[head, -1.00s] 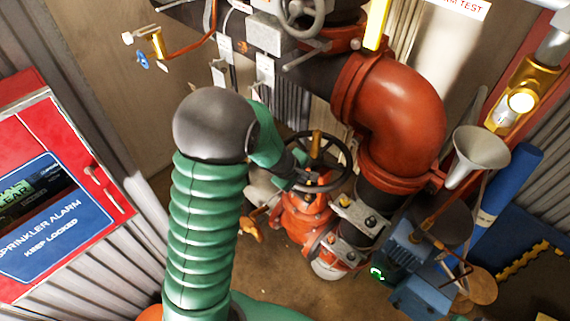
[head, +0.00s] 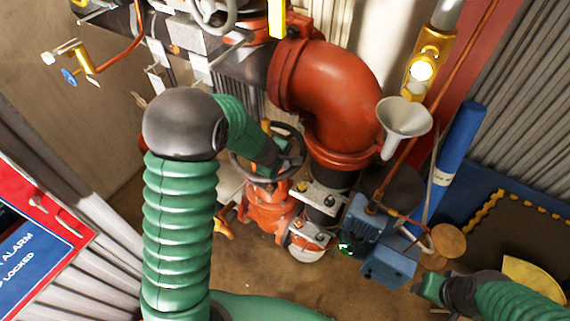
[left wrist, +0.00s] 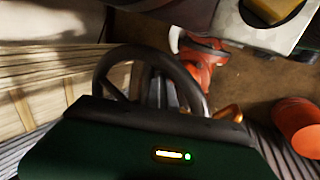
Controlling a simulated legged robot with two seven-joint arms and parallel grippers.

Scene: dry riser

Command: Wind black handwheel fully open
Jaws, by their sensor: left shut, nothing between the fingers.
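The black handwheel (head: 297,138) sits on a red valve (head: 268,207) near the middle of the head view, with a brass stem (head: 266,128) rising by its hub. Its dark rim also arcs across the left wrist view (left wrist: 184,72). My left gripper (head: 284,160) is shut and empty at the wheel, over its near part. I cannot tell whether the fingers touch a rim or spoke; my own forearm hides part of the wheel. My right gripper (head: 426,289) is at the lower right, away from the wheel; its fingers are too small to read.
A large red pipe elbow (head: 340,95) stands close to the right of the wheel. A blue box (head: 388,262), a grey funnel (head: 404,120) and a copper tube stand further right. A red alarm cabinet (head: 40,210) is at left. Bare floor shows below the valve.

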